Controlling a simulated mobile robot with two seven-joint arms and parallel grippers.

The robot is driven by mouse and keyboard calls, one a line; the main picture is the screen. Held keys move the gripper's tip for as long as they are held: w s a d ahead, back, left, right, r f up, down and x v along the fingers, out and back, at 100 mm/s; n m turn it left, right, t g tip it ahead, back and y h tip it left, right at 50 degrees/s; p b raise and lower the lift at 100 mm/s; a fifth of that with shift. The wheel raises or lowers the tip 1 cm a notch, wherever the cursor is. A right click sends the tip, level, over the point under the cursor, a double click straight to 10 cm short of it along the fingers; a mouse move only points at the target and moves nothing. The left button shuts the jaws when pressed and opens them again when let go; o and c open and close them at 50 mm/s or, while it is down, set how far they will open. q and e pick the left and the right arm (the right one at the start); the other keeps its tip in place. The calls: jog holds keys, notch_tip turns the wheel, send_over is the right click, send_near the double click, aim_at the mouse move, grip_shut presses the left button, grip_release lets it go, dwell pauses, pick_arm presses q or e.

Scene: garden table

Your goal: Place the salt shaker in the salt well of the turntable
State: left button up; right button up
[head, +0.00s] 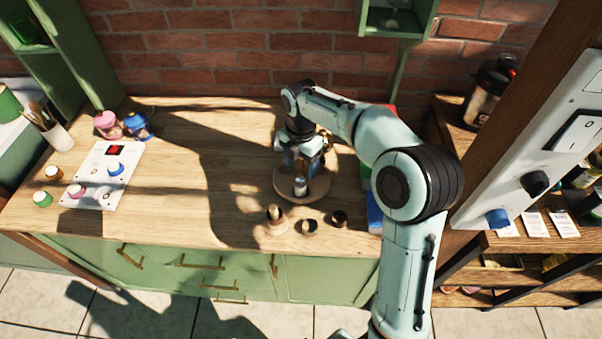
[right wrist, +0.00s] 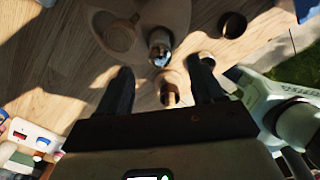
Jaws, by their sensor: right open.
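The round wooden turntable (head: 318,190) stands on the wooden counter near its right end. A small silver-topped shaker (head: 300,187) stands upright at its front; it also shows in the right wrist view (right wrist: 160,46). I cannot tell from its looks whether it is the salt shaker. A round, well-like shape (right wrist: 113,32) shows on the turntable beside it. My right gripper (head: 305,158) is over the turntable, behind the shaker in the head view. In the right wrist view its two fingers (right wrist: 160,84) are apart, with nothing gripped between them. My left gripper is out of view.
A wooden piece with a dark top (head: 275,217) and two dark cups (head: 310,228) (head: 338,218) stand in front of the turntable near the counter edge. A white panel (head: 107,172) and coloured jars (head: 106,124) are left. The counter's middle is clear.

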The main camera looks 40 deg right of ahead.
jog(key=shift+r, duration=1.55)
